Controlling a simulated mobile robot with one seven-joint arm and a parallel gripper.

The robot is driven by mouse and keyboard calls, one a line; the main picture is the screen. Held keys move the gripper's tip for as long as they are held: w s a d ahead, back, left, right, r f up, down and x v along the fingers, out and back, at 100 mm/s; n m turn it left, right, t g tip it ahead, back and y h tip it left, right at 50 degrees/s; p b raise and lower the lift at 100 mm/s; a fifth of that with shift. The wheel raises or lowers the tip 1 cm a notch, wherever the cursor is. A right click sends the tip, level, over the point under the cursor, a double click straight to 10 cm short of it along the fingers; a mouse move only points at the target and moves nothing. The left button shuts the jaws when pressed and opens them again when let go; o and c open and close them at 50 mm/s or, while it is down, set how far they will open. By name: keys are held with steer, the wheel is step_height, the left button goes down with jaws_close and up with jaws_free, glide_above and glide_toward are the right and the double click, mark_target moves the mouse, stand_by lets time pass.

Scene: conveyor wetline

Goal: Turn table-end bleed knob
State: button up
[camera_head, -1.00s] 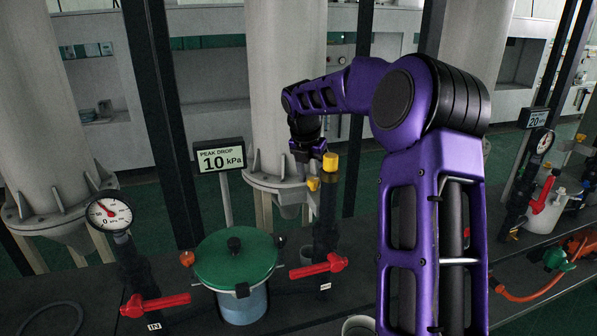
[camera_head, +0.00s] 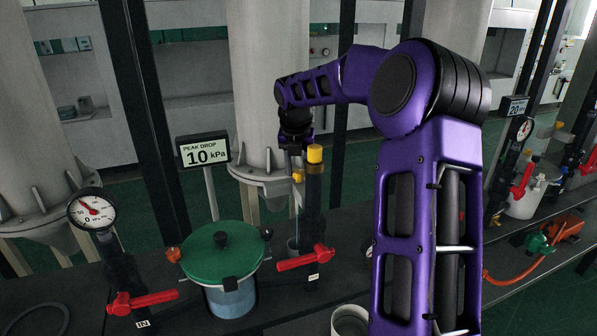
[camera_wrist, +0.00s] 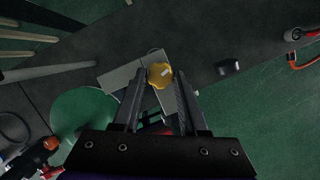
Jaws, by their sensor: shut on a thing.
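A small yellow lobed knob (camera_head: 297,176) sits beside a black post (camera_head: 313,205) that bears a larger yellow cap (camera_head: 315,153). My gripper (camera_head: 297,168) reaches down onto the small knob from above. In the wrist view the yellow knob (camera_wrist: 160,75), with a pale mark on its face, lies between the two fingertips, and my gripper (camera_wrist: 160,80) is shut on it. The rest of the post's fittings are hard to make out there.
A green-lidded vessel (camera_head: 221,254) stands left of the post, with red lever handles (camera_head: 306,258) nearby. A round gauge (camera_head: 92,209) and a "PEAK DROP 10 kPa" sign (camera_head: 203,151) stand further left. A grey column (camera_head: 268,90) rises behind my gripper.

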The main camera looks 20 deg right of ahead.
steer(key=shift+d+n+y, duration=0.1)
steer(key=shift+n+y, duration=0.4)
steer(key=shift+n, duration=1.2)
steer(key=shift+d+n, duration=0.1)
steer(key=shift+n, duration=0.5)
steer(key=shift+n+y, duration=0.4)
steer(key=shift+n, duration=0.2)
steer(key=shift+s+f, duration=0.1)
steer(key=shift+f, duration=0.1)
steer(key=shift+r+n, duration=0.1)
steer(key=shift+n, duration=0.4)
